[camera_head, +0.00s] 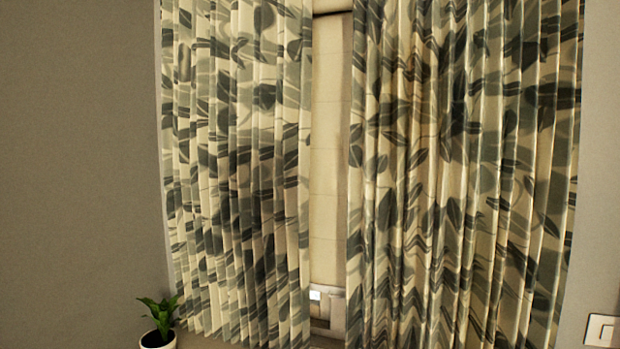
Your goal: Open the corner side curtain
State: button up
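Two leaf-patterned curtain panels in grey-green and cream hang side by side in the camera_head view. The left curtain panel (240,170) hangs next to the grey wall on the left. The right curtain panel (460,170) is wider and reaches close to the wall on the right. A narrow vertical gap (328,160) between them shows a pale surface behind. Which panel is the corner side one I cannot tell for certain. My gripper is not in view.
A green potted plant (160,318) in a white pot stands at the lower left, close to the left panel's bottom. The grey wall (75,170) on the left is bare.

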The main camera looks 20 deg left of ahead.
aim_at(297, 60)
jog(key=z, duration=0.2)
jog(key=i, duration=0.4)
jog(key=z, duration=1.5)
jog(key=i, duration=0.2)
jog(key=u, duration=3.45)
jog(key=i, duration=0.15)
jog(key=u, duration=1)
